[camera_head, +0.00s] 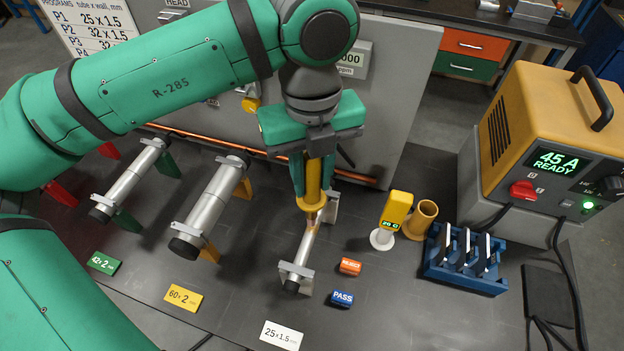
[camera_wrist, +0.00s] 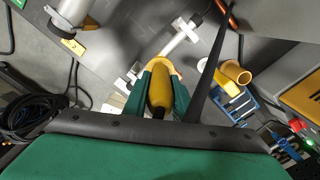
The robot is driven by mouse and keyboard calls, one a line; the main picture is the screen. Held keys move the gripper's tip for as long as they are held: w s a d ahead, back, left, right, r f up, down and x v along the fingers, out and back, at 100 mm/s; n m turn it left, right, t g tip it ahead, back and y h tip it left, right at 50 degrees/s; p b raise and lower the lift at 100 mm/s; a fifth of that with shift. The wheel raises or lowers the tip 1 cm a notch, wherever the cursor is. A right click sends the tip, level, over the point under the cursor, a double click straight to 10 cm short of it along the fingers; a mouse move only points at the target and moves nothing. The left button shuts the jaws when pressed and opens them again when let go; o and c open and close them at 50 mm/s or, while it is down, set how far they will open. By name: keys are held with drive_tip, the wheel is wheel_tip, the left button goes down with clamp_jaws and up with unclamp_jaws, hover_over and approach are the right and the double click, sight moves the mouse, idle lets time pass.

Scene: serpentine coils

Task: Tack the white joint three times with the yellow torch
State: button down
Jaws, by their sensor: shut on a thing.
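My gripper (camera_head: 312,172) is shut on the yellow torch (camera_head: 313,184), which points down. The torch also shows between the fingers in the wrist view (camera_wrist: 160,92). The white joint is a thin metal tube (camera_head: 304,246) on white supports, behind the white 25x1.5 mm label (camera_head: 282,336). The torch's lower end is over the middle of this tube; I cannot tell whether it touches. A small orange-brown glint shows at the tip. Any tack marks are too small to tell.
Two thicker tubes, on green supports (camera_head: 127,221) and orange supports (camera_head: 209,253), lie left. At right are a yellow gauge (camera_head: 396,212), an empty yellow holder (camera_head: 421,217), a blue rack (camera_head: 464,264) and a welder (camera_head: 548,140) reading 45 A. Orange REJECT (camera_head: 350,267) and blue PASS (camera_head: 342,299) blocks lie beside the tube.

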drive_tip(key=shift+r, duration=2.5)
idle(5.5)
